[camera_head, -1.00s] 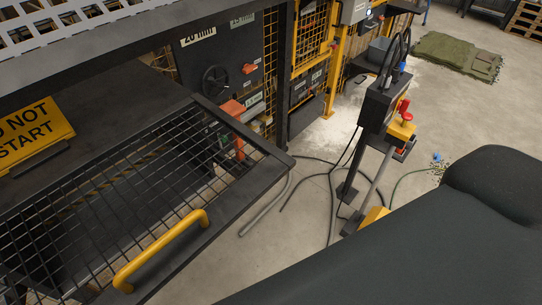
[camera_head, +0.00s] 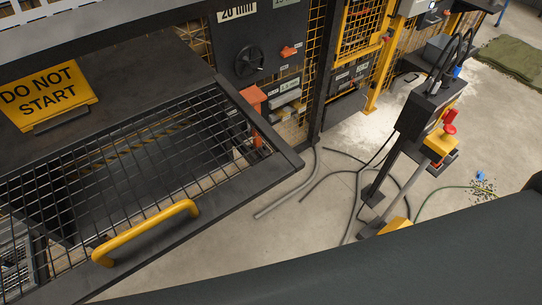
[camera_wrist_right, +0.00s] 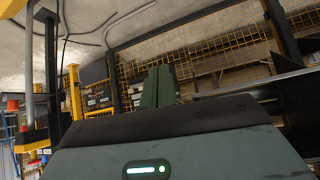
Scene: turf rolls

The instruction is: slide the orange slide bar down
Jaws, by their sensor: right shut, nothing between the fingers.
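An orange part (camera_head: 252,97), which looks like the orange slide bar, is on the dark machine front in the head view, behind the far corner of the mesh guard. The mesh hides its lower part. A smaller orange knob (camera_head: 289,51) is on the panel above and to the right of it. My right gripper (camera_wrist_right: 158,72) shows in the right wrist view, its dark green fingers together and empty. It touches nothing that I can see, and the slide bar is not clear in that view. Neither gripper shows in the head view.
A mesh guard with a yellow handle (camera_head: 146,232) juts out in front of the machine. A yellow "DO NOT START" sign (camera_head: 44,94) lies at left. A dark control stand (camera_head: 422,110) with a red knob is at right, with hoses on the floor. Clear floor (camera_head: 290,235) lies between.

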